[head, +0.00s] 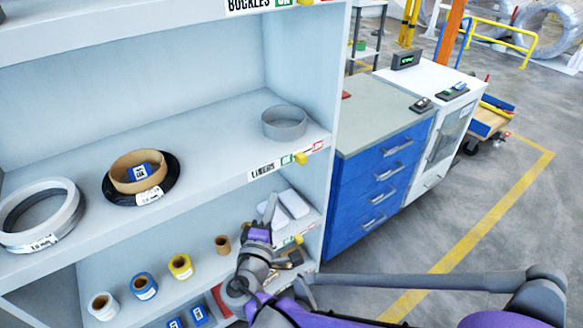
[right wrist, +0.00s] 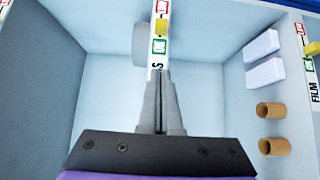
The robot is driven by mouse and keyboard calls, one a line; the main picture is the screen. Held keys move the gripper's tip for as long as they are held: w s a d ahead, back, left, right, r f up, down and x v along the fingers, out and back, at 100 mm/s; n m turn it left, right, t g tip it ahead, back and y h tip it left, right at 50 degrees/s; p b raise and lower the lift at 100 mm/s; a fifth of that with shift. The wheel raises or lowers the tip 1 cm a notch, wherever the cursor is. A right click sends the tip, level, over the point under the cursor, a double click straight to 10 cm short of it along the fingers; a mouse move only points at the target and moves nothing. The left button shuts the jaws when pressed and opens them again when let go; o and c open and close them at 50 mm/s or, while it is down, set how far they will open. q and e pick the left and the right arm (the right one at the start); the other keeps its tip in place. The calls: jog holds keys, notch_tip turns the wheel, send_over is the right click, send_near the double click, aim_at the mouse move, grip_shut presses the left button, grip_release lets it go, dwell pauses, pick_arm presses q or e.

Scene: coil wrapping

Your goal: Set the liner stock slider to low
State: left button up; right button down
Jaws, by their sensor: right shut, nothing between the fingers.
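The liner stock slider (head: 301,157) is a small yellow block on the LINERS label strip (head: 263,171) at the front edge of the middle shelf. It sits between the green OK mark and the red LOW mark. The right wrist view shows the yellow slider (right wrist: 161,27) at the top, with red beyond it and green on the nearer side. My right gripper (head: 270,206) is shut and empty, below the strip in the head view. In the right wrist view its fingertips (right wrist: 160,74) overlap the strip's lower end; contact cannot be told. My left gripper is out of view.
A grey ring (head: 284,122) stands on the middle shelf behind the strip, with a tan coil (head: 137,172) further left. White boxes (head: 292,203) and small rolls (head: 181,267) lie on the lower shelf. A blue drawer cabinet (head: 375,185) stands right of the shelving.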

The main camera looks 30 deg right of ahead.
aim_at(306, 162)
dwell(0.3)
jog(key=x, duration=0.4)
jog(key=b+x, duration=0.1)
jog(key=x, duration=0.3)
jog(key=s+d+x, duration=0.1)
jog(key=x, duration=0.2)
jog(key=shift+w+d, duration=0.3)
jog(key=shift+d, duration=0.05)
jog(key=shift+d+b, duration=0.3)
jog(key=shift+d, duration=0.45)
jog(key=shift+d, duration=0.1)
jog(key=d, duration=0.4)
jog(key=shift+w+r+p, duration=0.1)
jog(key=shift+w+p, duration=0.1)
jog(key=shift+p, duration=0.1)
